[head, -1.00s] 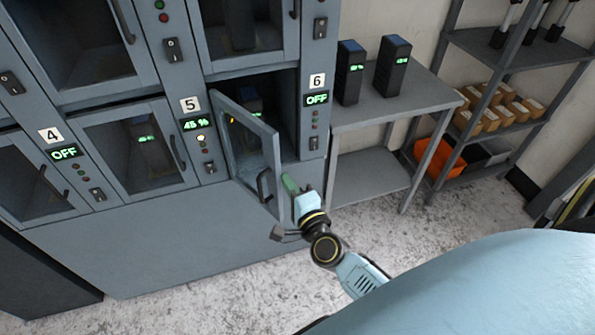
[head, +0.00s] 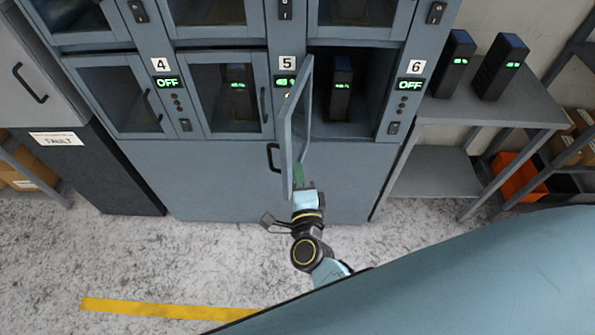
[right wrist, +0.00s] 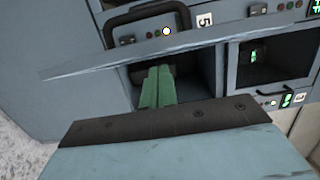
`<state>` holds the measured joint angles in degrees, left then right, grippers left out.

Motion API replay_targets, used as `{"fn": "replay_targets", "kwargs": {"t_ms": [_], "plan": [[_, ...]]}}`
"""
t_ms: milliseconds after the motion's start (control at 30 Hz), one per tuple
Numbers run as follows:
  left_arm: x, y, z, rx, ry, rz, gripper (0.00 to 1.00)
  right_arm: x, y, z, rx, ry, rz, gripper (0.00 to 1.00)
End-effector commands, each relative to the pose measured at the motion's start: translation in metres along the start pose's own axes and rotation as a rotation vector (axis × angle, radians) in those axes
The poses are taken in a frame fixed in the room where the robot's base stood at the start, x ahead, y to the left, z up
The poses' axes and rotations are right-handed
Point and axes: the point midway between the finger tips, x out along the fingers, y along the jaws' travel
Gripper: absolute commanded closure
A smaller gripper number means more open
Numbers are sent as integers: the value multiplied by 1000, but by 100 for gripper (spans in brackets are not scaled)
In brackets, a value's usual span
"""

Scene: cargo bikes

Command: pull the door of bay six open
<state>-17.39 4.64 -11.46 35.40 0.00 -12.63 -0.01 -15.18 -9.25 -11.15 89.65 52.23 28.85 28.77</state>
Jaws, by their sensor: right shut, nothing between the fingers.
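The door of bay six (head: 297,130) stands wide open, swung out from the locker front, so I see it nearly edge-on. Its black handle (head: 272,157) is on the left face. A dark battery with green lights (head: 341,88) stands inside the open bay. My right gripper (head: 299,174), with green fingers, is shut and empty at the door's lower right, inner side. It is off the handle; whether it touches the door I cannot tell. The right wrist view shows the green fingers (right wrist: 156,86) beside the door edge (right wrist: 180,45). My left gripper is not in view.
Bays four (head: 118,95) and five (head: 228,98) are closed beside the open bay. A grey bench (head: 487,100) with two dark batteries stands at the right. An orange bin (head: 518,178) is on the shelf behind it. Floor in front is clear, with a yellow line (head: 165,309).

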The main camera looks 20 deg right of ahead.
Motion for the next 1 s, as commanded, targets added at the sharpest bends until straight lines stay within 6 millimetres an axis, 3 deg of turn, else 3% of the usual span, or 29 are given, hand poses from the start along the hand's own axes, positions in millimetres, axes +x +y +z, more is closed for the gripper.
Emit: {"fn": "replay_targets", "kwargs": {"t_ms": [600,867,1000], "plan": [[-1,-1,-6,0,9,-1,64,0,0,-1,0,6,0,100],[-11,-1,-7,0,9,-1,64,-8,-1,-31,-5,-4,1,100],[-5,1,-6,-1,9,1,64,-34,2,-6,5,-4,4,100]]}}
